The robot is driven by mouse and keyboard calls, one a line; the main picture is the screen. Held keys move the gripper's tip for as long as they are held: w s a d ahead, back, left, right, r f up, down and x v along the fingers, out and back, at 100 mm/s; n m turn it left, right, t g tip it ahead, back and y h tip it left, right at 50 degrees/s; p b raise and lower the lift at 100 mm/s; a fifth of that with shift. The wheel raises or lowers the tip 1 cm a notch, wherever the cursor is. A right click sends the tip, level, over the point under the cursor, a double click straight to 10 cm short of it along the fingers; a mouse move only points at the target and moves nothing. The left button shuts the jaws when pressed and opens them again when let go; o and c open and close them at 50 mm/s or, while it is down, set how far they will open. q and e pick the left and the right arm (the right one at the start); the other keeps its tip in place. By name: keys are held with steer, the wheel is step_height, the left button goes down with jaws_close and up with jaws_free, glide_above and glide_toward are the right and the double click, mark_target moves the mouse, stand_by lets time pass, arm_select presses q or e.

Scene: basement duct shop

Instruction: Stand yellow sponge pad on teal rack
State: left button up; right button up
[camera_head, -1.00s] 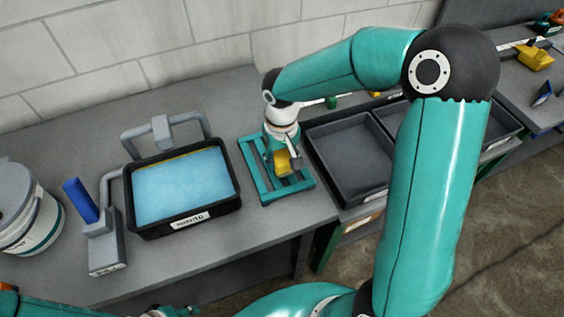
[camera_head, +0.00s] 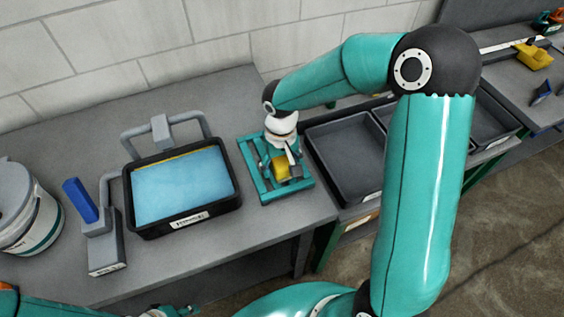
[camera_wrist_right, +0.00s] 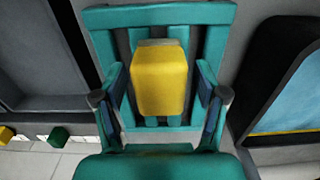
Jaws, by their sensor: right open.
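The yellow sponge pad (camera_head: 282,171) is on the teal rack (camera_head: 252,174), between its side rails. In the right wrist view the yellow sponge pad (camera_wrist_right: 160,82) has a grey strip along its far edge and sits over the slats of the teal rack (camera_wrist_right: 215,40). My right gripper (camera_wrist_right: 160,97) is open, with one finger on each side of the pad and a visible gap to each. In the head view my right gripper (camera_head: 279,162) is above the rack and partly covers it. My left gripper (camera_head: 176,311) barely shows at the bottom edge; its jaws cannot be made out.
A black tub of light blue liquid (camera_head: 183,187) stands left of the rack, with a yellow strip along its back. A grey stand with a blue handle (camera_head: 82,200) and a white bucket (camera_head: 28,225) are further left. Grey trays (camera_head: 343,160) lie right of the rack.

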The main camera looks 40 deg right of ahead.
mark_target(281, 162)
steer(key=shift+r, duration=0.1)
step_height(281, 162, up, 11)
steer(key=shift+f+b, duration=0.2)
steer(key=shift+b, duration=0.55)
steer(key=shift+r, duration=0.75)
